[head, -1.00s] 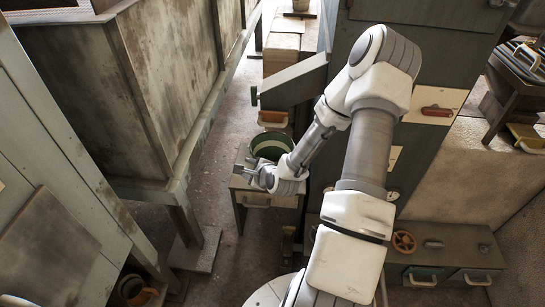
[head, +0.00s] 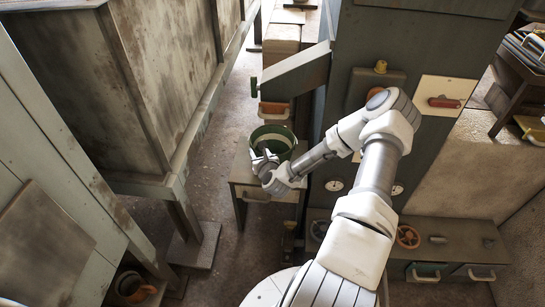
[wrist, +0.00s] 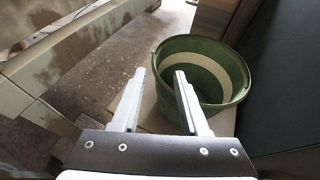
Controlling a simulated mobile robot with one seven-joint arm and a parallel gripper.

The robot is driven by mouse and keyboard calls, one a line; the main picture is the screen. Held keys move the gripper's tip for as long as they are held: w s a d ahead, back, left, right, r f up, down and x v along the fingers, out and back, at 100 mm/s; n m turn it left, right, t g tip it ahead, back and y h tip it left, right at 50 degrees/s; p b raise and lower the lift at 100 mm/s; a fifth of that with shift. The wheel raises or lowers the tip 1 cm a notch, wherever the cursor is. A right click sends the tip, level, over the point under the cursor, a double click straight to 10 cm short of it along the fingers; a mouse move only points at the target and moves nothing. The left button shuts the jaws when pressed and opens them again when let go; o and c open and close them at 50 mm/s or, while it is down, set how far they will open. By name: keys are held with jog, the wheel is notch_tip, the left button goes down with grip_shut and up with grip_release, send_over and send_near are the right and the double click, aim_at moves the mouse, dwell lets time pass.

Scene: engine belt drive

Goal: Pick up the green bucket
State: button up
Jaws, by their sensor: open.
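The green bucket (head: 272,143) has a pale band and stands upright on a small table (head: 243,177) with a drawer. In the head view its near left side is partly hidden by my gripper (head: 262,158). In the wrist view the bucket (wrist: 203,72) shows its open top and lies just beyond my fingertips (wrist: 166,75), mostly to the right. My gripper is open with nothing between its fingers. The right finger overlaps the bucket's near left wall in the picture; I cannot tell whether they touch.
A dark green cabinet (head: 420,50) stands close on the right of the bucket. A sloped chute (head: 296,74) is behind it. A large weathered tank (head: 165,80) stands on the left. Between tank and table is open floor (head: 222,150).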

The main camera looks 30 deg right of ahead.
jog(key=x, duration=0.3)
jog(key=shift+w+d+f+b, duration=0.1)
jog(key=shift+w+f+b, duration=0.1)
jog(key=shift+b, duration=0.15)
jog(key=x, duration=0.1)
jog(key=b+x, duration=0.1)
jog(key=x, duration=0.1)
jog(key=b+x, duration=0.1)
jog(key=shift+w+a+f, duration=0.25)
jog(key=shift+a+f, duration=0.05)
jog(key=shift+f, duration=0.05)
jog(key=shift+w+d+f, duration=0.1)
jog(key=shift+w, duration=0.3)
grip_shut()
dwell(0.5)
